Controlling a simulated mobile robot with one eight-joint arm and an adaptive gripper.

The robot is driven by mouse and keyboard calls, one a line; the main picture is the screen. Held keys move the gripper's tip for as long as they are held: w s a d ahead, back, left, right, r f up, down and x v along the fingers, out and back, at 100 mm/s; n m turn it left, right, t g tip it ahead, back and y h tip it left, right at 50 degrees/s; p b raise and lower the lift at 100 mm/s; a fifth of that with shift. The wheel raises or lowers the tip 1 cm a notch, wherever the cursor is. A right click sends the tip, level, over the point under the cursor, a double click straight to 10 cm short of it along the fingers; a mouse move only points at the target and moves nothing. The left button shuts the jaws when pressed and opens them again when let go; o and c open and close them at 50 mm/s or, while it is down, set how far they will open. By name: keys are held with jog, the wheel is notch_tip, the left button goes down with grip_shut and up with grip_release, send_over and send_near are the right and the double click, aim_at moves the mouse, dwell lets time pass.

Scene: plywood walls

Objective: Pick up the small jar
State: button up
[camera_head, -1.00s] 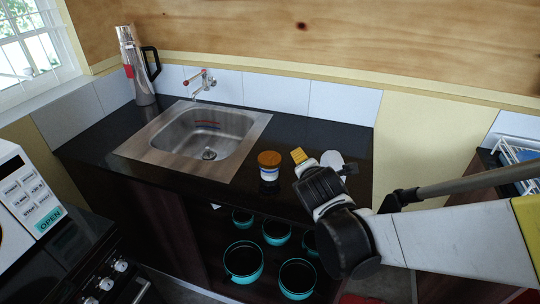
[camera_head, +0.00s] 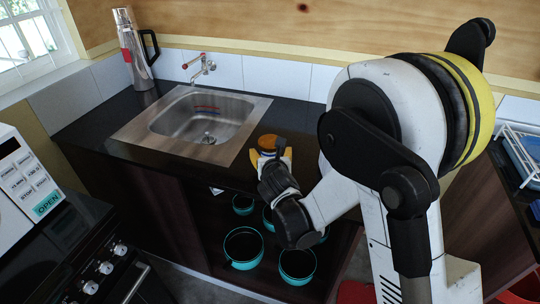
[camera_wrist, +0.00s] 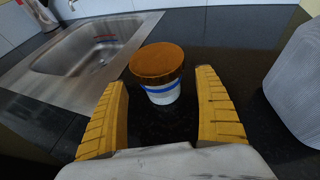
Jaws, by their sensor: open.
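The small jar (camera_wrist: 160,72) has an orange-brown lid and a white body with a blue band. It stands upright on the dark counter beside the sink. In the head view the jar's lid (camera_head: 268,142) shows just beyond my gripper (camera_head: 271,158), which hides most of its body. My gripper's yellow fingers (camera_wrist: 163,115) are open in the wrist view, one on each side of the near side of the jar. The jar lies between and slightly ahead of the fingertips, and no contact with it shows.
A steel sink (camera_head: 150,138) with a tap (camera_head: 200,66) is left of the jar. A grey rounded object (camera_wrist: 297,80) stands to the right in the wrist view. A tall flask (camera_head: 133,50) stands at the back left. Teal pots (camera_head: 243,246) sit below the counter.

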jog(key=b+x, duration=0.1)
jog(key=x, duration=0.3)
jog(key=shift+w+f+b, duration=0.15)
jog(key=shift+f+b, duration=0.2)
jog(key=shift+r, duration=0.1)
jog(key=c, duration=1.4)
jog(key=shift+r, duration=0.1)
